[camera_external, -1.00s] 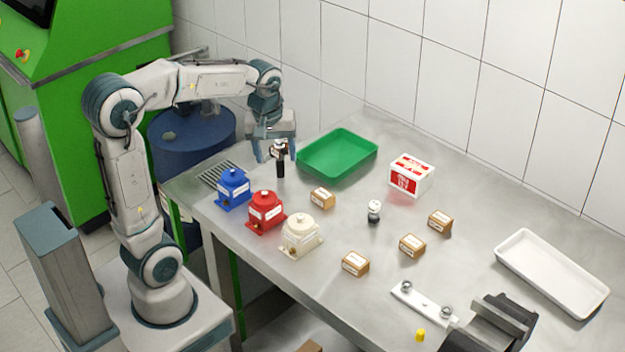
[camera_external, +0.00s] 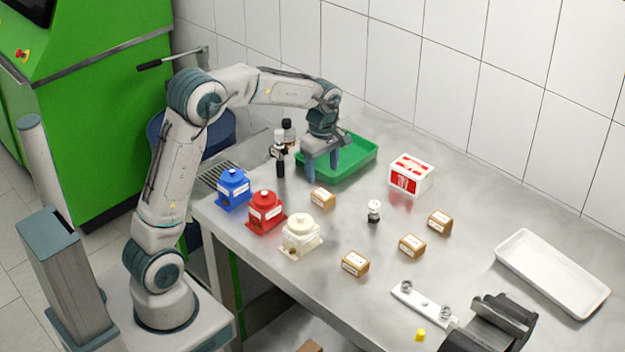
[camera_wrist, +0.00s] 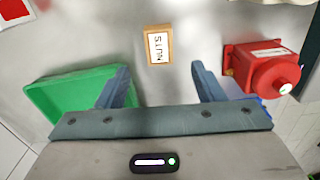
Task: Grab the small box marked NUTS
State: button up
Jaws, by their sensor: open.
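The small brown box marked NUTS (camera_wrist: 158,50) lies ahead of my open jaws in the wrist view, about centred between the fingers. In the external view it matches the small brown box (camera_external: 322,197) near the red pump. My gripper (camera_external: 322,172) is open and empty, pointing down above the table by the green tray, a little behind the box. In the wrist view both fingers of my gripper (camera_wrist: 161,82) are spread and apart from the box. The label is readable only in the wrist view.
A green tray (camera_external: 355,150) is behind the box. Blue (camera_external: 233,190), red (camera_external: 265,212) and cream (camera_external: 301,236) pumps stand in front. Other similar brown boxes (camera_external: 412,245) sit to the right. A red-and-white box (camera_external: 411,175) and a white tray (camera_external: 575,290) are farther right.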

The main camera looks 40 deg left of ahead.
aim_at(323, 193)
jog(key=shift+d+f+p, duration=0.15)
jog(key=shift+f+p, duration=0.3)
jog(key=shift+f, duration=3.1)
jog(key=c, duration=1.1)
